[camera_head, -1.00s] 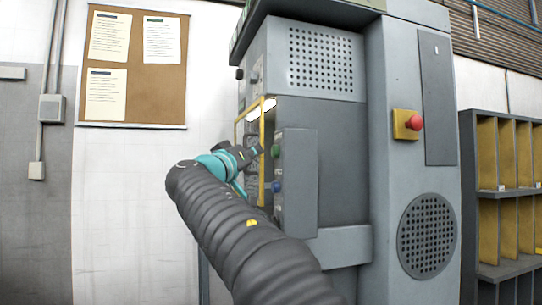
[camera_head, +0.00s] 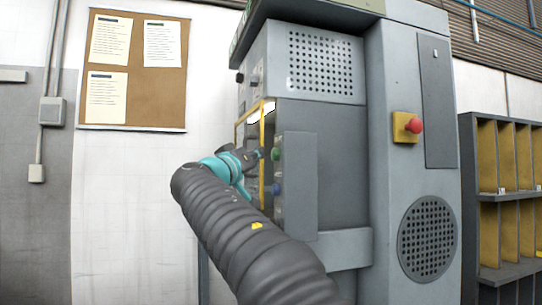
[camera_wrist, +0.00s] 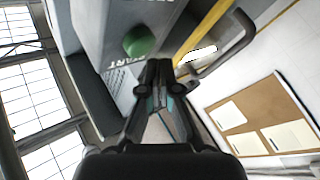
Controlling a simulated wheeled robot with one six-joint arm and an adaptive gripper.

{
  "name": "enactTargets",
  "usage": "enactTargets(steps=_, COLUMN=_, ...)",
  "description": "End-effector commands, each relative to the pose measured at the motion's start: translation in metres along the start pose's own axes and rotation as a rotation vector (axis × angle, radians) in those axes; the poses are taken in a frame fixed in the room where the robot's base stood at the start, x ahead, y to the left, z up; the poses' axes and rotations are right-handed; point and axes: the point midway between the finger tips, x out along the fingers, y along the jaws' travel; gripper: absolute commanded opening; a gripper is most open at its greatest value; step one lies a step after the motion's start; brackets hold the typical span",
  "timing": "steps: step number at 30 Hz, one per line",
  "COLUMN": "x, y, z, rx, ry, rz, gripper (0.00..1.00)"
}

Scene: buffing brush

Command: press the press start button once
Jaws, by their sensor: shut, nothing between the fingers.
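The green start button (camera_wrist: 140,41) sits on the grey control panel (camera_wrist: 112,22) in the wrist view, beside lettering that partly reads "START". In the head view the green button (camera_head: 276,154) is on the left-facing side of the panel box, above a blue button (camera_head: 276,188). My gripper (camera_wrist: 160,68) is shut and empty, its tips just below and slightly right of the green button in the wrist view. In the head view my gripper (camera_head: 260,154) is just left of the green button. I cannot tell whether the tips touch it.
A yellow frame (camera_head: 262,125) stands close beside my gripper, and a dark handle (camera_wrist: 235,45) is to its right in the wrist view. A red emergency button (camera_head: 415,125) is on the machine's front. A cork board (camera_head: 135,65) hangs on the wall behind.

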Motion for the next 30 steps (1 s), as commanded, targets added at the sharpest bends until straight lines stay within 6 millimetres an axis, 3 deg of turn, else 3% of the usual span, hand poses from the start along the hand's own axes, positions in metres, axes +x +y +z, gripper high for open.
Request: enactTargets(steps=30, x=0.0067, y=0.0041, z=0.0044, rx=0.0, ry=0.0, rz=0.0, gripper=0.0)
